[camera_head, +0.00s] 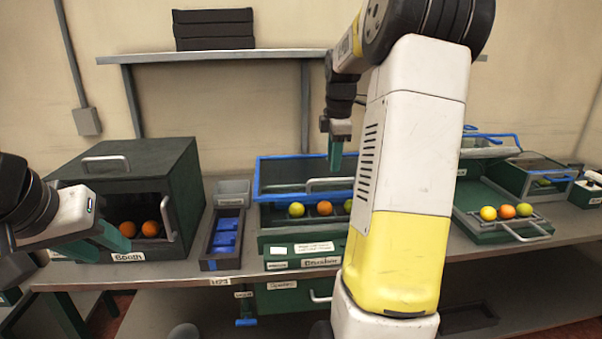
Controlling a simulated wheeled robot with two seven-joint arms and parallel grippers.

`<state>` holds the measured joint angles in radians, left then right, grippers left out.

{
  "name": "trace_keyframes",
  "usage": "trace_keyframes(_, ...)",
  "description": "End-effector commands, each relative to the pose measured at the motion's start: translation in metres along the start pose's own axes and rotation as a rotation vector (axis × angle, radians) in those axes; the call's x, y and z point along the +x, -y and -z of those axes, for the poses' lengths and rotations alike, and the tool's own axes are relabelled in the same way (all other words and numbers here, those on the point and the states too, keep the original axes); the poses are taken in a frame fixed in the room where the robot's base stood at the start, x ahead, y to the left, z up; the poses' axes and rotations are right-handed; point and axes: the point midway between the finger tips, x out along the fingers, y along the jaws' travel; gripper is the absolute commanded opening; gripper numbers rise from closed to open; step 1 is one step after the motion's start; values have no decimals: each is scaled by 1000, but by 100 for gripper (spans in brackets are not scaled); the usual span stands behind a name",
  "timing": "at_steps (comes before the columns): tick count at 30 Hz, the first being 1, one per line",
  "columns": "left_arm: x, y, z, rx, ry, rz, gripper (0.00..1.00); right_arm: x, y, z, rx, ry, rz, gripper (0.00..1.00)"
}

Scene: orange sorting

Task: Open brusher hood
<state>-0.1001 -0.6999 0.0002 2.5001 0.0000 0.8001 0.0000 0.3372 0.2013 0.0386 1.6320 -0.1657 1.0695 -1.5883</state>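The brusher (292,249) is a green machine with a "Brusher" label in the middle of the bench. Its hood (268,158) has a blue frame and a grey bar handle (330,184). The hood stands above the front tray, where several fruits (296,209) show; I cannot tell how far it is raised. My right gripper (336,155) points down just above the hood, behind the handle in the picture. Only one green finger shows clearly, and it looks empty. My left gripper (100,243) is in front of the booth, fingers apart and empty. My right arm hides the brusher's right side.
The green booth (185,180) with oranges inside stands at left. A dark tray with blue pieces (208,262) lies between booth and brusher. A green machine with a fruit tray (480,238) stands at right. A shelf (220,56) runs along the wall above.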

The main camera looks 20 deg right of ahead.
Motion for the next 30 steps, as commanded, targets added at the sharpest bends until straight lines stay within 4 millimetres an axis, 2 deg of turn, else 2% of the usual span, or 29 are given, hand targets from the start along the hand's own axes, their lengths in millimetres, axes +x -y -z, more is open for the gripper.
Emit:
trace_keyframes(3,0,0,0,0,0,0,36,22,1,0,0,-1,4,34)
trace_keyframes(9,0,0,0,0,0,0,36,46,0,0,1,0,1,34)
trace_keyframes(20,0,0,0,0,0,0,36,53,0,0,2,0,-2,34)
trace_keyframes(26,0,0,0,0,0,0,36,53,0,0,2,0,-2,0)
trace_keyframes(30,0,0,0,0,0,0,36,53,0,0,2,0,-2,0)
